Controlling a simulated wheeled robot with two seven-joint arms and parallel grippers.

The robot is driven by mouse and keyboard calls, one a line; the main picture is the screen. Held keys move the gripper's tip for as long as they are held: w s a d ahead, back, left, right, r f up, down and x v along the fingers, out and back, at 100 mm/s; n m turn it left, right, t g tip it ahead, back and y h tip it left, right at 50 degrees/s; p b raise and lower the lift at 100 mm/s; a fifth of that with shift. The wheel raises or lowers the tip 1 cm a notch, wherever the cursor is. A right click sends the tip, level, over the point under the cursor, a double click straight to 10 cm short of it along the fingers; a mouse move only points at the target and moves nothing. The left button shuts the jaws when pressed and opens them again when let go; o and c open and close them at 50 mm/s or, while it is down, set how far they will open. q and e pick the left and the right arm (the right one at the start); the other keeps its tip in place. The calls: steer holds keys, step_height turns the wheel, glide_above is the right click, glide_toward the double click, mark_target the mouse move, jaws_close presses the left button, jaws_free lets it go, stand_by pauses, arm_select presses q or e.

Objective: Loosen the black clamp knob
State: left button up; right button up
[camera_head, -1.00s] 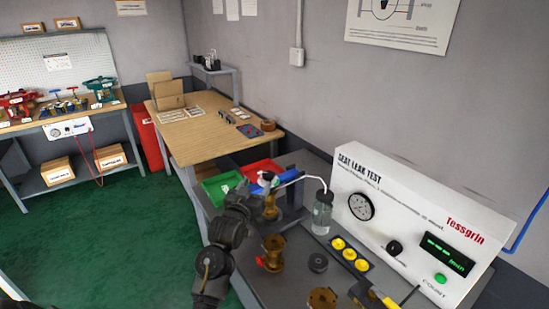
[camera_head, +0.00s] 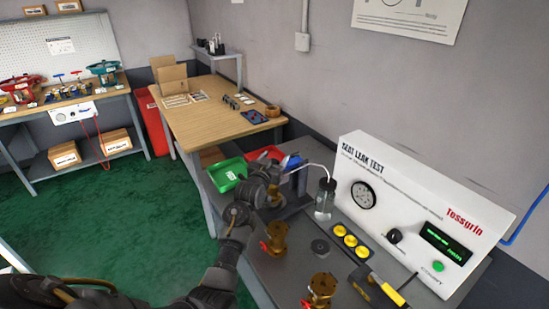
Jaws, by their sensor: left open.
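My left gripper (camera_head: 272,178) reaches over the far end of the grey test bench, at the clamp fixture, whose grey base (camera_head: 291,207) shows beside it. The gripper is small and dark here, and its fingers are hard to make out. A blue part (camera_head: 291,162) shows just behind it. I cannot make out the black clamp knob; the gripper and wrist cover much of the fixture, and I cannot tell whether they touch it. My right gripper is not in view.
The white seat leak test box (camera_head: 405,215) stands right, with a clear bottle (camera_head: 325,198) beside the fixture. Brass valves (camera_head: 275,238) (camera_head: 320,291), a black ring (camera_head: 320,247), yellow discs (camera_head: 346,241) and a yellow-handled tool (camera_head: 387,288) occupy the bench. Green bin (camera_head: 227,174) lies beyond the gripper.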

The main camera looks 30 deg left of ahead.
arm_select(q)
steer(key=shift+w, duration=0.2)
steer(key=c, duration=1)
steer(key=shift+o, duration=0.2)
steer(key=n+y, duration=0.2)
steer(key=y, duration=0.1)
steer(key=shift+a+r+g+y, duration=0.1)
steer(key=shift+g+y, duration=0.3)
steer(key=shift+s+a+n+g+y, duration=0.15)
steer(key=shift+n+g+y, duration=0.25)
steer(key=shift+n+y, duration=0.4)
steer(key=shift+w+a+n+g+y, duration=0.15)
steer(key=shift+n+g+y, duration=0.35)
steer(key=shift+y, duration=0.4)
steer(key=shift+s, duration=0.1)
steer(key=o, duration=1)
steer(key=shift+c, duration=0.2)
steer(key=shift+h, duration=0.3)
